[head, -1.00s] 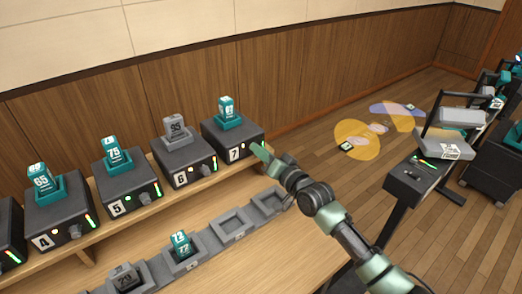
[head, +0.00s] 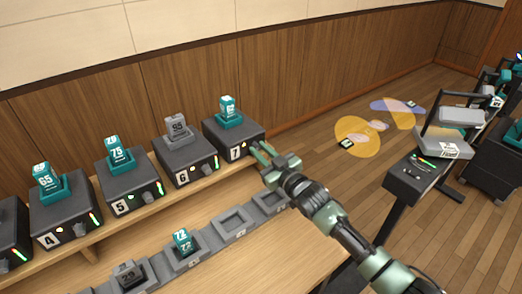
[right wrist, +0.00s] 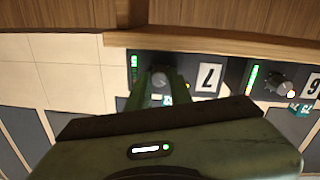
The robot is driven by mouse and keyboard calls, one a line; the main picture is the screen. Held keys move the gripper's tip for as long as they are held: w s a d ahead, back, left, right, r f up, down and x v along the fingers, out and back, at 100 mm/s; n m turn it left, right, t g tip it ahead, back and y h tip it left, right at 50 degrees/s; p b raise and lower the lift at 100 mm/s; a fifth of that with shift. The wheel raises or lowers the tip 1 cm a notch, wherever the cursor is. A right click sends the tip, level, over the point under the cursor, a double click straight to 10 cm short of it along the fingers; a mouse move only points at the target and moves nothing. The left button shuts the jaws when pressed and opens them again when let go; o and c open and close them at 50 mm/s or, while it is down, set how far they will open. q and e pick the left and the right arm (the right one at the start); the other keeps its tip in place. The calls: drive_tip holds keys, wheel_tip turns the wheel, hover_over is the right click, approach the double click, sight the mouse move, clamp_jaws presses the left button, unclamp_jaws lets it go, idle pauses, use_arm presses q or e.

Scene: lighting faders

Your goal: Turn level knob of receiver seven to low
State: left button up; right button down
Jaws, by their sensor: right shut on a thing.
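Receiver seven (head: 222,137) is the dark box at the right end of the shelf, with a white "7" plate on its front and a teal pack standing on top. Its level knob (right wrist: 160,77) shows in the right wrist view, where the picture is upside down; in the head view my gripper hides it. My right gripper (head: 264,153) is at the right of the box front, its green fingers on both sides of the knob and shut on it. I cannot tell the knob's setting. A green light bar (right wrist: 134,62) shows beside the knob. My left gripper is out of view.
Receiver six (head: 186,157) stands close on the left, with more receivers beyond it. Below the shelf, a row of grey cradles (head: 232,222) lies on the table, one holding a teal pack (head: 182,240). A console (head: 418,178) stands on the right.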

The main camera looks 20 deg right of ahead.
drive_tip(key=n, duration=0.3)
drive_tip(key=shift+f+n, duration=0.3)
drive_tip(key=shift+n, duration=0.1)
drive_tip(key=n, duration=0.3)
drive_tip(key=shift+s+f+n, duration=0.1)
drive_tip(key=shift+n, duration=0.2)
drive_tip(key=n+b, duration=0.1)
drive_tip(key=n, duration=0.3)
drive_tip(key=shift+n+y, duration=0.3)
drive_tip(key=shift+n, duration=0.1)
drive_tip(key=shift+n+b, duration=0.45)
drive_tip(key=shift+n, duration=1.35)
drive_tip(key=c, duration=1.3)
unclamp_jaws()
drive_tip(key=shift+b+v, duration=0.45)
drive_tip(key=shift+v, duration=3.45)
